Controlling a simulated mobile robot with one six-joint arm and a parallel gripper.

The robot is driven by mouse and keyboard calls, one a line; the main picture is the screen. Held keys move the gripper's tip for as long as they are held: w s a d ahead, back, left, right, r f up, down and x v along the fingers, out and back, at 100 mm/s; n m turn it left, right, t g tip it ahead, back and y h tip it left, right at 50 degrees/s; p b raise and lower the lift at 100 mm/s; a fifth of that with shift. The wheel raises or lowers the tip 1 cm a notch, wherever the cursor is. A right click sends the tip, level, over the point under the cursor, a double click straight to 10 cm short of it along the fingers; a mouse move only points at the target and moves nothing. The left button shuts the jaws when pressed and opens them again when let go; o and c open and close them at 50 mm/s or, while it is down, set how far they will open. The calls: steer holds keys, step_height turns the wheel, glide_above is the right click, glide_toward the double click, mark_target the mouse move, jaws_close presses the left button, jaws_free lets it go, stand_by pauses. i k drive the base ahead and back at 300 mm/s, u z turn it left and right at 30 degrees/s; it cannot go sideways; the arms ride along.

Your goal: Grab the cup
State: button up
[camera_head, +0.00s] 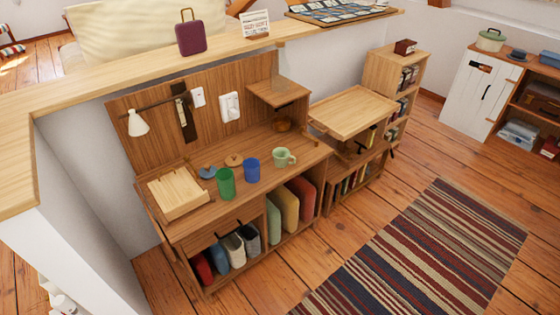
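A pale green cup (281,156) with a handle on its right side stands upright on the wooden desk (300,170), toward the desk's right front. A blue tumbler (252,169) stands to its left. A taller green tumbler (225,183) stands further left. Nothing touches the pale green cup from the front. My gripper is not in view.
A wooden slanted box (176,193) sits at the desk's left. A white lamp (138,122) juts from the back panel. A small raised shelf (277,91) stands behind the cup. A striped rug (420,255) lies on open floor at right.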

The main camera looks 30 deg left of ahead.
mark_target(281, 155)
steer(key=z, duration=1.05)
steer(key=k, duration=0.1)
steer(key=u, duration=3.4)
steer(key=i, duration=0.6)
steer(key=u, duration=0.05)
